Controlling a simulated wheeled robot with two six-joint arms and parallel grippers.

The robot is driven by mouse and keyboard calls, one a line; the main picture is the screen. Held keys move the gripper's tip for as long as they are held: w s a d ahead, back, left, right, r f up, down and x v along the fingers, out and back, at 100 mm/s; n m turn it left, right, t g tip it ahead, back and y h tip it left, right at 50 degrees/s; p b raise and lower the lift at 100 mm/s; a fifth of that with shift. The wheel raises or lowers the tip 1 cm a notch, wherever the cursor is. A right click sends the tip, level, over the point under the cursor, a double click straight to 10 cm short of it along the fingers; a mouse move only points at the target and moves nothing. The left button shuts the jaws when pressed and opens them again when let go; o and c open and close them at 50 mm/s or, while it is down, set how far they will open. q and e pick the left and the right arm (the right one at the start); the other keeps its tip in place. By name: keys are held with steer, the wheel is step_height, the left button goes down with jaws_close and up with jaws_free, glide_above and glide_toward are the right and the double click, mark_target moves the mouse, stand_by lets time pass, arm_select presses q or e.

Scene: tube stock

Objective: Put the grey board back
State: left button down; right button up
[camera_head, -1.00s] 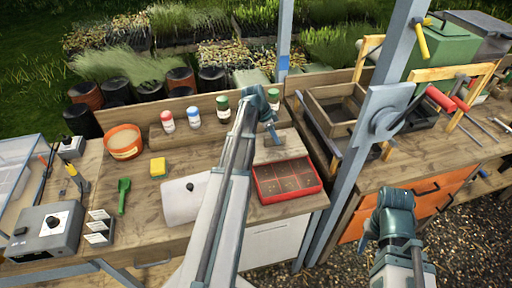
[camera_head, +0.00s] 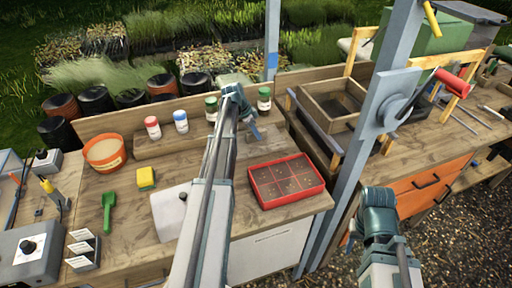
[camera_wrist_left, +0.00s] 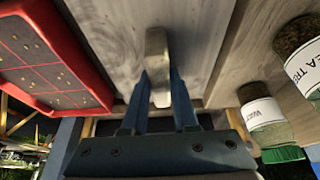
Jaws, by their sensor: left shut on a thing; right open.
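My left gripper (camera_head: 254,132) is over the bench behind the red tray (camera_head: 287,184). In the left wrist view its fingers (camera_wrist_left: 158,85) are shut on a pale grey grip (camera_wrist_left: 157,45). A grey wood-grained surface, which looks like the grey board (camera_wrist_left: 110,35), lies behind that grip, between the red tray and the jars. In the head view I cannot make out the board's outline or whether it rests on the bench. The red tray holds dark soil in compartments and is uncovered. My right gripper (camera_head: 378,200) is open and empty at the lower right, away from the bench.
Two green-capped jars (camera_head: 264,101) and red- and blue-capped bottles (camera_head: 181,121) stand on the back ledge. A pale panel with a knob (camera_head: 170,212) lies left of my arm. A blue-grey post (camera_head: 357,150) and a wooden box (camera_head: 335,104) are to the right.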

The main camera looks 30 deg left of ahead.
mark_target(255, 141)
arm_select(q)
steer(key=shift+f+b, duration=1.8)
steer(key=shift+f, duration=0.25)
steer(key=shift+f, duration=0.25)
steer(key=c, duration=0.7)
jaws_free()
steer(key=shift+r, duration=0.1)
steer(key=shift+r, duration=0.15)
steer(key=shift+s+a+r+p, duration=0.1)
steer(key=shift+s+r+p, duration=0.05)
steer(key=shift+r+p, duration=0.4)
steer(key=p+v, duration=1)
steer(key=v, duration=0.1)
steer(key=shift+f, duration=0.1)
